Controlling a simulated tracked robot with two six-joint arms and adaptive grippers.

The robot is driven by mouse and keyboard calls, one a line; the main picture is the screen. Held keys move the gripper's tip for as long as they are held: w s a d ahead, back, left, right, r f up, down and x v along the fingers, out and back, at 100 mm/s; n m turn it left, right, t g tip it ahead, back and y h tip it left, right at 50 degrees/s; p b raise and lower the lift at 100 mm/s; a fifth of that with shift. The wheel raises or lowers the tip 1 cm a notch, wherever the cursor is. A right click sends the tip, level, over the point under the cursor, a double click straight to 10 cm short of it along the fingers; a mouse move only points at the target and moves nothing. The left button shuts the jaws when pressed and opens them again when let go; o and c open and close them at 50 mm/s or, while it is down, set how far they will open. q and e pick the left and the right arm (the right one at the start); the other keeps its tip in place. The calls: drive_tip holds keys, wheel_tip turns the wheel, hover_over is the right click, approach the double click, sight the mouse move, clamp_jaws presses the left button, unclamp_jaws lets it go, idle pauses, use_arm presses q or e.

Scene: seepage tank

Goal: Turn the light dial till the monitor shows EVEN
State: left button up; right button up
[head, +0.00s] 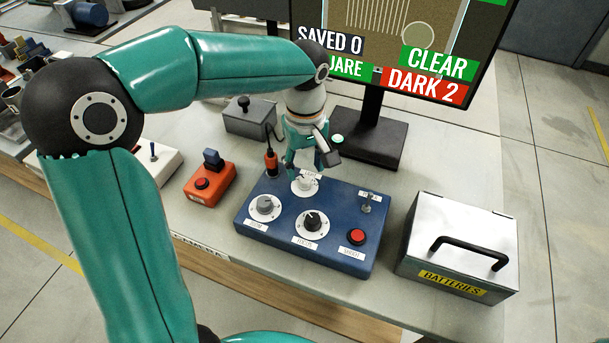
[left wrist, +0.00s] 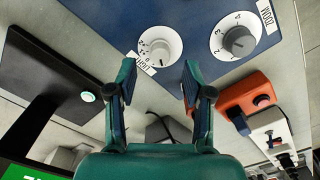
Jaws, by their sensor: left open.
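The monitor (head: 435,50) reads CLEAR on green and DARK 2 on red; SAVED 0 and a partly hidden word ending in UARE show at its left. The blue control box (head: 278,237) stands on the table. Its light dial (head: 305,186) is white with a grey knob, partly hidden by my left gripper (head: 309,168). In the left wrist view, the light dial (left wrist: 160,46) lies just beyond the open fingers of my left gripper (left wrist: 157,70), roughly centred between them. The fingers look apart from the knob. My right gripper is not in view.
The box also carries the zoom dial (head: 265,207), focus dial (head: 312,222), red shoot button (head: 357,236) and a toggle switch (head: 367,202). A batteries case (head: 460,250) stands right; an orange box (head: 210,187) and grey joystick box (head: 246,122) stand left and behind.

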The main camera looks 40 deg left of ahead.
sight(304, 179)
use_arm(q)
drive_tip(key=shift+f, duration=2.05)
clamp_jaws()
drive_tip(key=shift+s, duration=0.1)
